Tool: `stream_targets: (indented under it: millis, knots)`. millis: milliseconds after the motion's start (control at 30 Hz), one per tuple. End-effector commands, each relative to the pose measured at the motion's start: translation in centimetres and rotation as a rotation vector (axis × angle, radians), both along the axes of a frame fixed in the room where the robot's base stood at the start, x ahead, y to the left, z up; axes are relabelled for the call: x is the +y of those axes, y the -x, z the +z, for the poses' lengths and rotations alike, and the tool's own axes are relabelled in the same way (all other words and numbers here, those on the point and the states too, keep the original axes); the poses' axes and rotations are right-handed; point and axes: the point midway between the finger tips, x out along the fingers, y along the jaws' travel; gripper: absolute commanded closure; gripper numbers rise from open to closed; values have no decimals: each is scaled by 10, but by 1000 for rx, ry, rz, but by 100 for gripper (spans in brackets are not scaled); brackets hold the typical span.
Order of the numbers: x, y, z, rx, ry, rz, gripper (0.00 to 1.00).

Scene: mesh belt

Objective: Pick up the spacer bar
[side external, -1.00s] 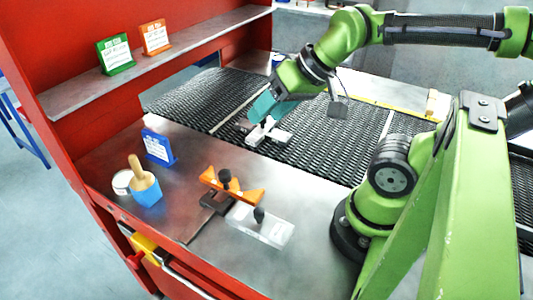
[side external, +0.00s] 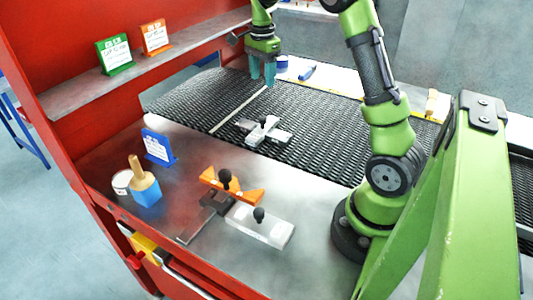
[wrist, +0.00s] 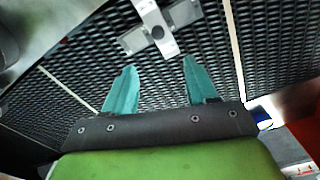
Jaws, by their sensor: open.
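A pale bar (side external: 263,131) lies on the black mesh belt, crosswise with a darker grey piece (side external: 246,125); I take the pale bar for the spacer bar. My gripper (side external: 262,78) points down over the far part of the belt, behind the bar in the side view. Its teal fingers are apart and empty, as the wrist view also shows (wrist: 159,64).
An orange bracket (side external: 232,184) with black knobs and a clear block (side external: 262,225) stand on the near metal table (side external: 180,205). A brush in a blue holder (side external: 146,190) and a blue sign (side external: 158,147) are at left. The belt around the bar is clear.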

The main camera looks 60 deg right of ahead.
Motion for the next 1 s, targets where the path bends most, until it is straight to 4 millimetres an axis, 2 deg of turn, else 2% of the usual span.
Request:
stream_targets:
  millis: [67, 233, 700, 1000]
  knots:
    - [-1, -3, 11, -7, 0, -88, 43]
    - [3, 0, 3, 6, -15, -162, 43]
    - [3, 0, -90, 6, -15, -158, 43]
    - [4, 0, -115, 4, -14, -158, 43]
